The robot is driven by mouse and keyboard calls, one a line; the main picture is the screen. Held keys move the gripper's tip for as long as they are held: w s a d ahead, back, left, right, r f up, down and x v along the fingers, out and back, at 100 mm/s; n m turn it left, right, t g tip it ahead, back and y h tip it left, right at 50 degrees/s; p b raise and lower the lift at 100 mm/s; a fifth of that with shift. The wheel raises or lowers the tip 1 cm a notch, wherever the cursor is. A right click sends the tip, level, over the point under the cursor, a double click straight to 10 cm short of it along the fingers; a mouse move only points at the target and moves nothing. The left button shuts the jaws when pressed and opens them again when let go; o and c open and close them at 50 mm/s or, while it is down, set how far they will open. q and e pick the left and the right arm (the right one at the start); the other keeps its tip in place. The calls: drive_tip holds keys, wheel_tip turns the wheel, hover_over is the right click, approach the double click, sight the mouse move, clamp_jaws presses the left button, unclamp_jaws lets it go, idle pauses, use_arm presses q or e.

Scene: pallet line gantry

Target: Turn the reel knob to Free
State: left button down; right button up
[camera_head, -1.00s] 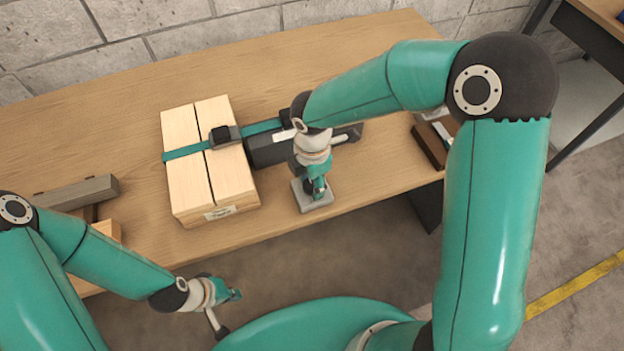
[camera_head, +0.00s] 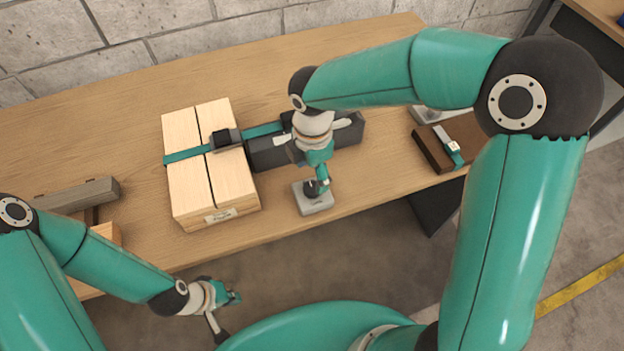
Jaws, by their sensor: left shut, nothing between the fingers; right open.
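A small light-grey box (camera_head: 321,205) sits near the front edge of the bench, with a small dark round part on its top that looks like the reel knob (camera_head: 309,188). My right gripper (camera_head: 320,187) points down at that dark part and partly covers it. Its fingers are small here; it is open, and I cannot tell whether it touches the knob. No markings on the knob can be read. My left gripper (camera_head: 228,312) is shut and empty, low in front of the bench, away from the box.
Two wooden blocks (camera_head: 195,205) side by side carry a teal strap (camera_head: 186,155) with a dark buckle (camera_head: 226,138). The strap runs to a dark-grey unit (camera_head: 268,153) behind my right wrist. A brown tray (camera_head: 430,151) lies at right. Bare bench shows behind the blocks.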

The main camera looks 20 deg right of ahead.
sight(312, 188)
wheel_tip(312, 188, up, 7)
drive_tip(key=shift+f, duration=0.2)
drive_tip(key=shift+s+f, duration=0.1)
idle(0.5)
